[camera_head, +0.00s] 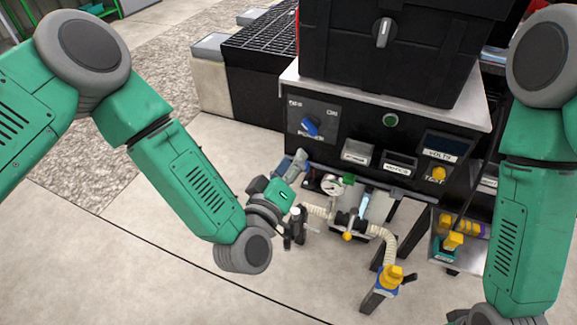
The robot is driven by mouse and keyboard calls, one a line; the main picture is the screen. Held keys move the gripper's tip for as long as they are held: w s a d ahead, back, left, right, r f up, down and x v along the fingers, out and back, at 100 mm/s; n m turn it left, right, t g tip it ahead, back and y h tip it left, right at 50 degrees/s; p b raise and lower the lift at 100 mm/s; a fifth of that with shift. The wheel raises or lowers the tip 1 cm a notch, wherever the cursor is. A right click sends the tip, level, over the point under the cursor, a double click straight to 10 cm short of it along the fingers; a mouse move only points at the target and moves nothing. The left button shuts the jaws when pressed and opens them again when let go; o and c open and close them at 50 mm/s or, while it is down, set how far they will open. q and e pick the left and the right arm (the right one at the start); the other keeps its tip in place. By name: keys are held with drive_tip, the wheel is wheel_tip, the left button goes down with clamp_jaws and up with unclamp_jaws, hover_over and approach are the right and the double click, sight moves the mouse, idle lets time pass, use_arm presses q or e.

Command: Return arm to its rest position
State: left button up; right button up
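My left arm (190,175) comes in from the left, and its elbow hangs over the floor in front of the black bench. My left gripper (295,226) is small and dark beside the left end of the hose manifold (347,222). Its fingers overlap with fittings there, so I cannot tell whether they touch or are open. My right arm (515,215) hangs down along the right edge. Only grey joint parts show at the bottom, and the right gripper is out of view.
The black bench panel has a blue power knob (311,127), a green button (390,120) and a yellow test knob (438,173). A black tote (395,60) stands on top. A yellow-blue valve (389,278) is below right. The floor (130,240) at left is clear.

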use_arm(q)
drive_tip(key=shift+v, duration=1)
drive_tip(key=s+a+f+m+g+y+p, duration=0.1)
drive_tip(key=s+a+f+m+g+p, duration=0.4)
drive_tip(key=s+a+f+g, duration=0.45)
drive_tip(key=s+a+m+g+y+p, duration=0.1)
drive_tip(key=s+a+g+y+p, duration=0.2)
drive_tip(key=s+a+g, duration=0.4)
drive_tip(key=s+a+y, duration=0.1)
drive_tip(key=s+a, duration=0.7)
drive_tip(key=s, duration=0.2)
drive_tip(key=shift+s+f+y, duration=0.2)
drive_tip(key=shift+s+y, duration=0.1)
drive_tip(key=shift+s, duration=0.05)
drive_tip(key=shift+w, duration=0.1)
